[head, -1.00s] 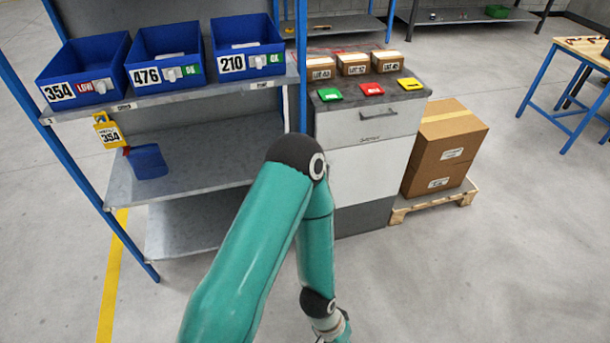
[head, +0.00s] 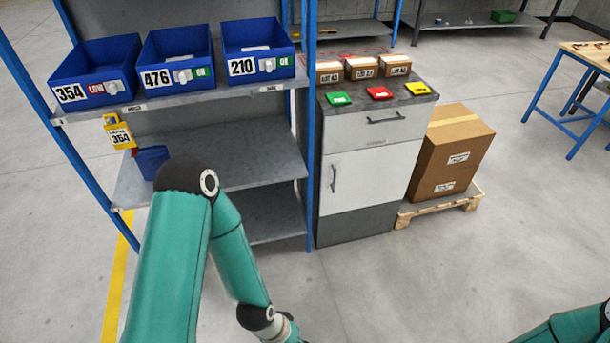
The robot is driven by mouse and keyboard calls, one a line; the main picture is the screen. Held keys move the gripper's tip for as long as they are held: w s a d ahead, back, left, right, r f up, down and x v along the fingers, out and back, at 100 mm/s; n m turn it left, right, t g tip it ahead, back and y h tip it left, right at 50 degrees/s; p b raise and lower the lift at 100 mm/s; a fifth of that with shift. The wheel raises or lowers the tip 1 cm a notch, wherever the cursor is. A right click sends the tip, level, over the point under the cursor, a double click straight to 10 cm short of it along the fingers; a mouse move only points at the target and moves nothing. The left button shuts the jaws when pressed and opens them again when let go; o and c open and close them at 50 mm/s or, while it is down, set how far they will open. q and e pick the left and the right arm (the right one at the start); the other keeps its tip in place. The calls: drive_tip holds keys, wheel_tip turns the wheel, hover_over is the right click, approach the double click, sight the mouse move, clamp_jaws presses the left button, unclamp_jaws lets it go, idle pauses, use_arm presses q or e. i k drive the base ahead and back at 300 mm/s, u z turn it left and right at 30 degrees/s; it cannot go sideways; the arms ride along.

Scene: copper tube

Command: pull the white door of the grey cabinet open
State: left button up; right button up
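The grey cabinet (head: 362,220) stands right of the blue-framed shelf. Its white door (head: 372,178) has an upright handle (head: 333,178) near its left edge and looks shut. A drawer front (head: 385,130) with a horizontal handle sits above the door. My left arm comes in from the lower left, in front of the shelf, and its wrist leaves the picture at the bottom edge. My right arm shows only as a piece in the lower right corner. Neither gripper's fingers are in view. Both arms are apart from the cabinet.
The shelf (head: 205,97) holds blue bins on its top level. Small boxes (head: 362,68) and coloured cards stand on the cabinet top. A large carton (head: 451,150) on a pallet (head: 466,200) is close at the cabinet's right. The floor (head: 430,270) in front is clear.

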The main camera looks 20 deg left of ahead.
sight(361, 178)
drive_tip(key=u, duration=0.1)
drive_tip(key=i, duration=1)
